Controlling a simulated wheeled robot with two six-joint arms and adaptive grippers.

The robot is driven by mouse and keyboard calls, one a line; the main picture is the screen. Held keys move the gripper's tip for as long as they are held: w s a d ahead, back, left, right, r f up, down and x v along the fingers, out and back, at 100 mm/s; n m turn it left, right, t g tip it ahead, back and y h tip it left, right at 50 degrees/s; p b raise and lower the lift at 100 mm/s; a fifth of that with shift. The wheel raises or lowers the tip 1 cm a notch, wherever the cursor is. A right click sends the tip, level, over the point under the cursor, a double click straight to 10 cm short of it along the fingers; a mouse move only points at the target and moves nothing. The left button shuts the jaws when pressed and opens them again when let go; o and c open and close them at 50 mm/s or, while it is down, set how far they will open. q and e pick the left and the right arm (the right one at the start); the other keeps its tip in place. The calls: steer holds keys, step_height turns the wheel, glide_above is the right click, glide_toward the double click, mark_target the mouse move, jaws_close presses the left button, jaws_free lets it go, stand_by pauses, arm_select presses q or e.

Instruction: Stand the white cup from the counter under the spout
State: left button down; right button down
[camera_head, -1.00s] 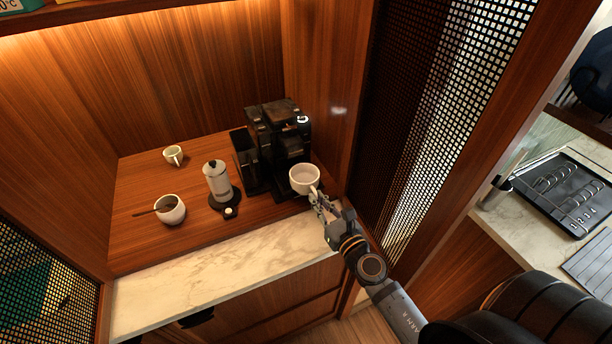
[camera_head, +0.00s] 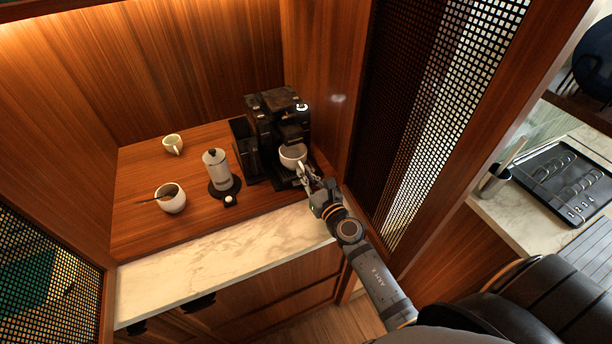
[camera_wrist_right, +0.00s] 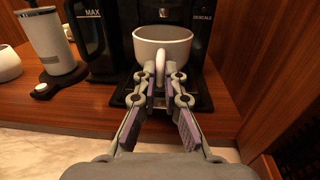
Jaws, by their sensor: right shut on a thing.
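The white cup (camera_head: 292,157) is upright at the front of the black coffee machine (camera_head: 268,112), below its overhanging head. My right gripper (camera_head: 306,174) is shut on the cup's handle, on the side facing me. In the wrist view the fingertips (camera_wrist_right: 160,79) pinch the handle, and the cup (camera_wrist_right: 163,51) is in front of the machine, over or on the dark drip tray (camera_wrist_right: 196,102). I cannot tell whether its base touches the tray. The spout itself is hidden. My left gripper is out of view.
A white canister (camera_head: 217,172) on a dark base, a bowl with a spoon (camera_head: 171,198) and a small pale cup (camera_head: 172,144) stand to the left. A wooden wall and mesh panel (camera_head: 400,130) are close on the right. The marble front strip (camera_head: 220,250) is clear.

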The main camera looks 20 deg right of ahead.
steer(key=shift+f, duration=0.25)
steer(key=c, duration=1.4)
jaws_free()
steer(key=shift+c, duration=0.2)
steer(key=shift+r, duration=0.15)
steer(key=shift+s+r, duration=0.1)
steer(key=shift+r, duration=0.1)
steer(key=s+b, duration=0.1)
steer(key=s, duration=0.2)
steer(key=s+b, duration=0.1)
steer(key=s, duration=0.3)
steer(key=s+d+b, duration=0.1)
steer(key=s+b, duration=0.1)
steer(key=s, duration=0.1)
steer(key=shift+s+f, duration=0.25)
steer(key=shift+s, duration=0.15)
steer(key=shift+s+d+r, duration=0.1)
steer(key=shift+s+r, duration=0.1)
steer(key=shift+s, duration=0.25)
steer(key=shift+f, duration=0.1)
